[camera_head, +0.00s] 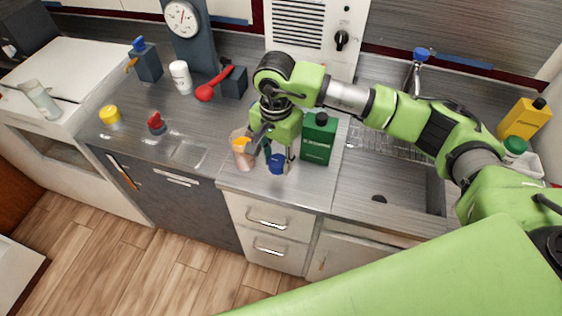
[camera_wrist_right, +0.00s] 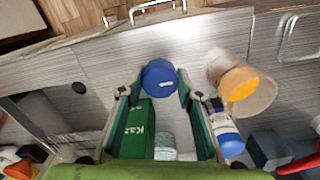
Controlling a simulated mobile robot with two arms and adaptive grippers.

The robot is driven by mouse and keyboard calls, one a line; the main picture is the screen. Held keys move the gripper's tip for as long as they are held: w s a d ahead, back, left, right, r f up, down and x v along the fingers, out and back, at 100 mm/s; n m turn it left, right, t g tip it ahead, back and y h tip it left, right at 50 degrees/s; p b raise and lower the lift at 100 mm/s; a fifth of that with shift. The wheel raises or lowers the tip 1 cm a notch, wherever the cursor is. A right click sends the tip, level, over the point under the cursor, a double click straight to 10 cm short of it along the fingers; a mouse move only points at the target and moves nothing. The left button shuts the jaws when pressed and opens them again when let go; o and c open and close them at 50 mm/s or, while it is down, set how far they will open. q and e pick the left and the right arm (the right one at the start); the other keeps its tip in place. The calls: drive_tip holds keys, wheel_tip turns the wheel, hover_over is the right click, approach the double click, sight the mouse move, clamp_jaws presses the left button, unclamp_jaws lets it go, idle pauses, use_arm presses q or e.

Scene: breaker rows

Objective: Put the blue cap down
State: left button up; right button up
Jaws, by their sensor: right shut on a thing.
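The blue cap (camera_head: 277,164) is at the fingertips of my right gripper (camera_head: 279,148), over the grey counter just left of the green container (camera_head: 319,138). In the right wrist view the blue cap (camera_wrist_right: 160,77) sits between the two fingertips of my right gripper (camera_wrist_right: 157,88), which is shut on it. I cannot tell whether the cap's underside touches the counter. My left gripper is not in view.
A clear cup with an orange item (camera_head: 242,149) stands close left of the cap. Yellow (camera_head: 110,117) and red (camera_head: 156,123) capped items stand farther left. The sink (camera_head: 390,185) is at right. Bare counter (camera_head: 270,192) lies in front of the gripper.

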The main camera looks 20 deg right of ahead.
sight(281, 169)
drive_tip(key=shift+w+d+f, duration=0.1)
drive_tip(key=shift+d+f, duration=0.1)
drive_tip(key=shift+f, duration=0.05)
drive_tip(key=f+p, duration=0.2)
drive_tip(key=f, duration=0.1)
drive_tip(key=shift+w+d+f, duration=0.1)
drive_tip(key=shift+d+f, duration=0.2)
drive_tip(key=shift+d, duration=0.1)
drive_tip(key=shift+f, duration=0.2)
drive_tip(key=shift+f, duration=0.15)
drive_tip(key=shift+f, duration=0.1)
drive_tip(key=o, duration=1)
drive_tip(key=shift+o, duration=0.2)
